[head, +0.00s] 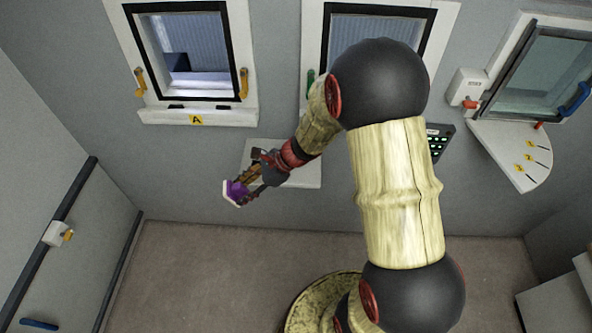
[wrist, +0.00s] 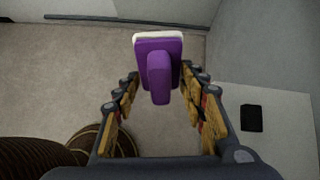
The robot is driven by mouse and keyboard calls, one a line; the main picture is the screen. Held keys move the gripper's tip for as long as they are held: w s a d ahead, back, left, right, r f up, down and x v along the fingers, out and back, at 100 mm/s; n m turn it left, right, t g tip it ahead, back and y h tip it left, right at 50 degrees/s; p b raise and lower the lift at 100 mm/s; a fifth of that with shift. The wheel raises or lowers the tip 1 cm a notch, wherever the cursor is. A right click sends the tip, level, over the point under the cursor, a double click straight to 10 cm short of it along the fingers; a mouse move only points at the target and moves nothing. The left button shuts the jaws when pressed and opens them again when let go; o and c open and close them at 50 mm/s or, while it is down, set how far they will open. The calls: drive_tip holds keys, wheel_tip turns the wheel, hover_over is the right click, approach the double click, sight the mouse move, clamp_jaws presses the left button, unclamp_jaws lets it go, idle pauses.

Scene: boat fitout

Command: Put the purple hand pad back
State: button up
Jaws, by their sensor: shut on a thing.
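The purple hand pad (head: 235,190) is at the end of my arm in the head view, with a white face on its outer side. In the wrist view the hand pad (wrist: 158,58) shows a purple back, a raised purple grip and a white edge. My gripper (head: 262,182) is shut on the pad, with its fingers (wrist: 160,88) on either side of the grip. The pad is held in the air, to the left of a white wall shelf (head: 305,176). The contact points of the fingertips are partly hidden.
The shelf also shows in the wrist view (wrist: 285,115), with a dark rectangular patch (wrist: 252,118) on it. A window with label A (head: 196,119) is above left. A grey door (head: 60,230) with a dark bar stands at left. Open floor (head: 200,270) lies below.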

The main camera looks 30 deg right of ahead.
drive_tip(key=s+d+r+n+g+h+b, duration=0.1)
drive_tip(key=s+d+n+h, duration=0.4)
drive_tip(key=d+n, duration=0.15)
drive_tip(key=s+d+r+n+g+h+b, duration=0.1)
drive_tip(key=s+d+n+g+h, duration=0.1)
drive_tip(key=s+d+n+h, duration=0.35)
drive_tip(key=w+d+r+n+t, duration=0.25)
drive_tip(key=d+r+n, duration=0.2)
drive_tip(key=d, duration=0.45)
drive_tip(key=shift+m, duration=0.25)
drive_tip(key=w+f+b, duration=0.1)
drive_tip(key=w+f, duration=0.1)
drive_tip(key=w, duration=0.2)
drive_tip(key=w+f+b, duration=0.2)
drive_tip(key=w+f, duration=0.1)
drive_tip(key=w, duration=0.1)
drive_tip(key=w+f+b, duration=0.1)
drive_tip(key=w+f, duration=0.2)
drive_tip(key=w, duration=0.2)
drive_tip(key=shift+w+d+f+b, duration=0.1)
drive_tip(key=shift+d+f+b, duration=0.05)
drive_tip(key=shift+d+b, duration=0.2)
drive_tip(key=x, duration=0.2)
drive_tip(key=a+b+x, duration=0.1)
drive_tip(key=x, duration=0.1)
drive_tip(key=shift+f, duration=0.2)
drive_tip(key=o, duration=1)
drive_tip(key=shift+r, duration=0.15)
